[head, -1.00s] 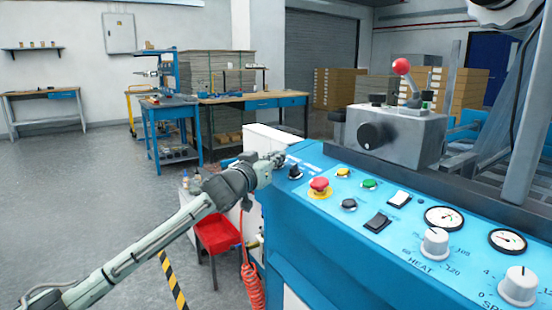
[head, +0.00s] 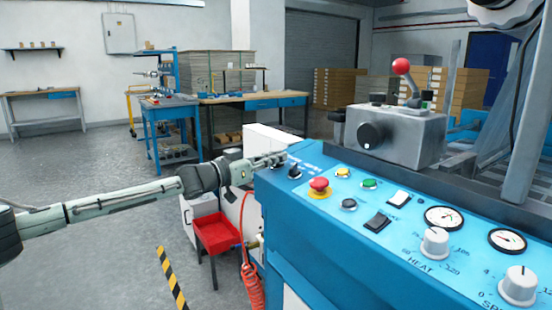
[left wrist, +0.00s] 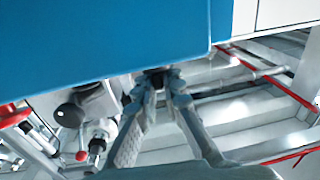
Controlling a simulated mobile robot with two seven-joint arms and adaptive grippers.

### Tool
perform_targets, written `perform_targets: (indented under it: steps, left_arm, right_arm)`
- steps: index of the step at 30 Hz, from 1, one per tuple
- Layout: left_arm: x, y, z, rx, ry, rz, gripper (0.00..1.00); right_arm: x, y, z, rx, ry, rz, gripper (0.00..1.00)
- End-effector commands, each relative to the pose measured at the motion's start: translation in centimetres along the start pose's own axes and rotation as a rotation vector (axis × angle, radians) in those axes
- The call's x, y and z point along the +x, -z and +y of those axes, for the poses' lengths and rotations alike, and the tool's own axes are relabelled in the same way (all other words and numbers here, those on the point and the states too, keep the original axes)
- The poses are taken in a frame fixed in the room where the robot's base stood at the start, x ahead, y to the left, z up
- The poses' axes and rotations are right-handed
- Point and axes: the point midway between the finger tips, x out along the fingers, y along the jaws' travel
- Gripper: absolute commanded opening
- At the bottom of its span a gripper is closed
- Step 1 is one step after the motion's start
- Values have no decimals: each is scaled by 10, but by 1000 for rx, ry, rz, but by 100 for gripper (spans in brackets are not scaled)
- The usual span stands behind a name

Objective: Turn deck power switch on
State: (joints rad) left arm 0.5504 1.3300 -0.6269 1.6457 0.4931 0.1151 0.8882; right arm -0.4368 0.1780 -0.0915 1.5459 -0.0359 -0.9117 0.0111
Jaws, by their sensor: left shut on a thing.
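The blue control panel (head: 331,205) of the machine runs from the centre to the lower right in the head view. A black rotary switch (head: 295,171) stands at its far left end, beside white lettering. My left gripper (head: 283,158) is at this end, just left of and behind that switch. In the left wrist view the fingertips (left wrist: 164,80) close on a small dark knob (left wrist: 157,73) at the edge of the blue surface. The fingers cover most of it; I cannot tell its setting. My right gripper is not in view.
A red emergency button (head: 319,184), two rocker switches (head: 378,221), a heat knob (head: 435,242) and gauges sit further along the panel. A grey box with a red-balled lever (head: 402,66) stands behind. A red tray (head: 217,235) and coiled red hose (head: 250,285) are below left.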

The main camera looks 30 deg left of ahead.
Motion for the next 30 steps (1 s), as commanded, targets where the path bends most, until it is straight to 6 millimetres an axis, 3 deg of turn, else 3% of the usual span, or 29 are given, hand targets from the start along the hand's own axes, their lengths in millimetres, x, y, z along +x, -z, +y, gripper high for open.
perform_targets:
  steps: [11, 30]
  left_arm:
    - [1, 3, -3, 40, -188, 3, 0]
    - [1, 0, -1, 109, -565, 0, 0]
  right_arm:
    - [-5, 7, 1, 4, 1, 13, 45]
    - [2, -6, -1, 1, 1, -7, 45]
